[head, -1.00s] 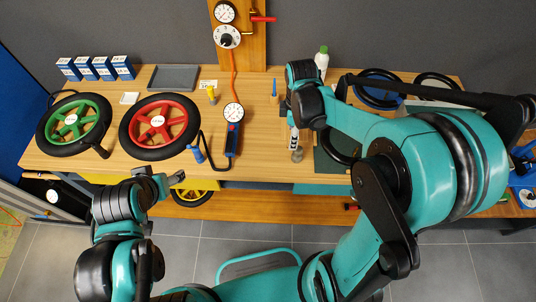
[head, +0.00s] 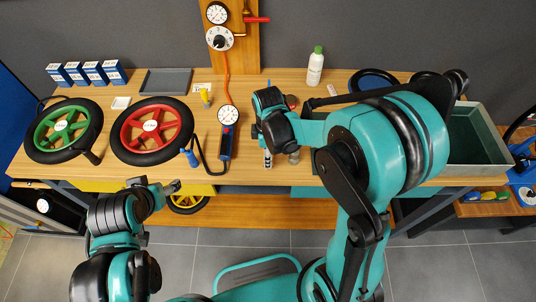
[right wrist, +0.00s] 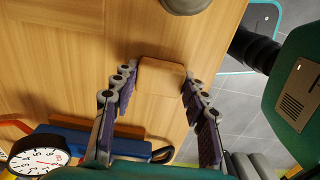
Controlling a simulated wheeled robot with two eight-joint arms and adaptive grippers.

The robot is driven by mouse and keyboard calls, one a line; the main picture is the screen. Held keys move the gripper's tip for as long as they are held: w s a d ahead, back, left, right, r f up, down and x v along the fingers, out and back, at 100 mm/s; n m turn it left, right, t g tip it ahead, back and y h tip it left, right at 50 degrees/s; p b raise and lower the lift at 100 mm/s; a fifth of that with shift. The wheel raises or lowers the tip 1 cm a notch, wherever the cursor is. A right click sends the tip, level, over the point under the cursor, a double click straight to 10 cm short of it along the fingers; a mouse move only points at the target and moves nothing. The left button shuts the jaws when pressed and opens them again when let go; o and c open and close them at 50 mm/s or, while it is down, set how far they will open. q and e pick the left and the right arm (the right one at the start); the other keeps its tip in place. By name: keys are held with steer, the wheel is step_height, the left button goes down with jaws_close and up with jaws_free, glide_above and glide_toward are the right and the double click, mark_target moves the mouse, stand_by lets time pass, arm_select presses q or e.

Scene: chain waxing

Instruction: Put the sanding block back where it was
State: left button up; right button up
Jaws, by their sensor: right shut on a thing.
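The sanding block (right wrist: 162,76) is a tan block between the two fingers of my right gripper (right wrist: 160,90) in the right wrist view. The fingers are shut on its sides, with the wooden bench top behind it. I cannot tell whether the block touches the bench. In the head view my right gripper (head: 268,158) is near the bench's front edge, right of the dial gauge, and its arm hides most of it and the block. My left gripper (head: 170,187) is in front of the bench, away from the block; its jaw opening is unclear.
The dial gauge (head: 228,118) with a blue body lies left of my right gripper; it also shows in the right wrist view (right wrist: 40,155). A grey round piece (head: 294,157) stands close on the right. Red (head: 152,131) and green (head: 64,131) wheels lie left. A bin (head: 508,158) is far right.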

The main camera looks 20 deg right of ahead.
steer(key=shift+f, duration=0.15)
steer(key=o, duration=1.1)
steer(key=shift+r, duration=0.25)
step_height(320, 180, up, 11)
steer(key=p, duration=0.3)
steer(key=s+d+r+m+t, duration=0.2)
steer(key=s+m+t, duration=0.1)
steer(key=s+m, duration=0.2)
steer(key=s+d+r+m+t, duration=0.2)
steer(key=s+r+m+t, duration=0.1)
steer(key=m, duration=0.6)
steer(key=shift+s+d+r+m+t, duration=0.2)
steer(key=shift+s+d+m+t, duration=0.3)
steer(key=shift+s, duration=0.65)
